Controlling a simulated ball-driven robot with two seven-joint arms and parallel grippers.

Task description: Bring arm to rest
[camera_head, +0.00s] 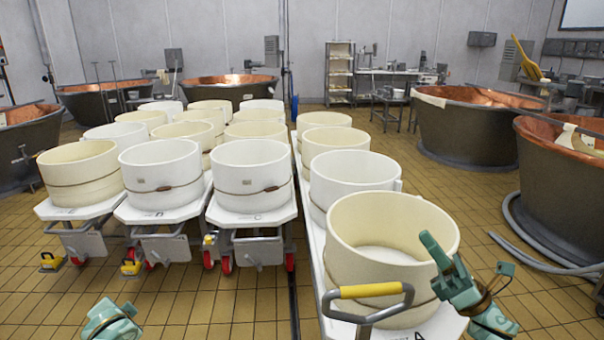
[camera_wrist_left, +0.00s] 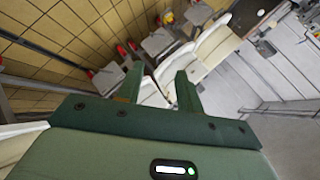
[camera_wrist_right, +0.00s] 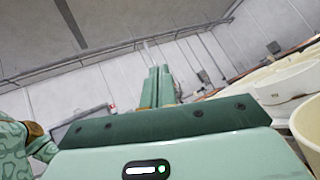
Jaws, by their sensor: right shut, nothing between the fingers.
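My right gripper (camera_head: 430,240) is green and rises at the right front of the head view, in front of the rim of the nearest cream tub (camera_head: 365,230). I cannot tell if it touches the tub. In the right wrist view its two fingers (camera_wrist_right: 157,70) stand together, shut and empty, with wall and ceiling behind. My left arm (camera_head: 112,320) shows only in part at the bottom left of the head view. In the left wrist view the left gripper's fingers (camera_wrist_left: 160,76) are spread apart with nothing between them; tubs lie beyond.
A cart with a yellow-grip handle (camera_head: 370,290) carries the nearest tub. White tubs (camera_head: 250,175) stand in rows on wheeled carts to the left. Copper vats (camera_head: 465,125) stand at the right and back. A grey hose (camera_head: 530,245) lies on the tiled floor. Floor shows at front left.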

